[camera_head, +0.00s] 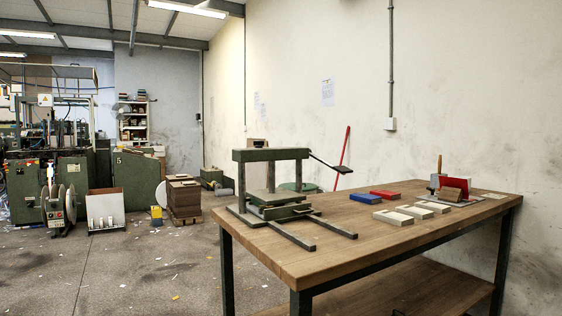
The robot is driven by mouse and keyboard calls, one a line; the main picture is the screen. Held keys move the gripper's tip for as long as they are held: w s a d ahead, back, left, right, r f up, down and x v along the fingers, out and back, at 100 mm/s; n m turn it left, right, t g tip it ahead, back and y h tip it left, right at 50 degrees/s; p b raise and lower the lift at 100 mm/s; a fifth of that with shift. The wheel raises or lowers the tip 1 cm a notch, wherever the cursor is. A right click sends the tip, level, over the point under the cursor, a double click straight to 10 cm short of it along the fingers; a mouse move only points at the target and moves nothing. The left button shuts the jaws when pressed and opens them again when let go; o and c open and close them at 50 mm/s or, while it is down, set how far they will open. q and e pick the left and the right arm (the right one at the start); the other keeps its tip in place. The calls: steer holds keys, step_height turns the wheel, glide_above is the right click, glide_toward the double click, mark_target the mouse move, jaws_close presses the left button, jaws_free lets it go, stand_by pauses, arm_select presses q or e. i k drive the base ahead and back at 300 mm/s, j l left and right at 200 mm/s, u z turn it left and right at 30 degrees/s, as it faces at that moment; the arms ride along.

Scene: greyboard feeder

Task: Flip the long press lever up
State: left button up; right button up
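A green-grey bench press (271,183) stands on the left part of a wooden workbench (340,230). It has two uprights, a top crossbar, a flat bed and long feet. A thin dark lever (328,163) reaches out from the right end of the crossbar. It slopes down to the right and ends in a darker, wider tip. Its pivot is too small to make out clearly. Neither of my grippers is in view.
Blue (365,198) and red (386,194) blocks and several pale blocks (393,217) lie right of the press. A holder with a red item (454,185) stands at the far right. A red pole (343,158) leans behind the lever. The bench's front middle is clear.

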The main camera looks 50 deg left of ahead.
mark_target(342, 170)
steer(key=u, duration=1.2)
steer(key=j+z, duration=0.3)
steer(key=j, duration=0.3)
steer(key=k+j+z, duration=0.1)
steer(key=j+z, duration=0.2)
steer(key=j, duration=0.25)
steer(key=k+j+z, duration=0.1)
steer(key=j+z, duration=0.15)
steer(key=j, duration=0.35)
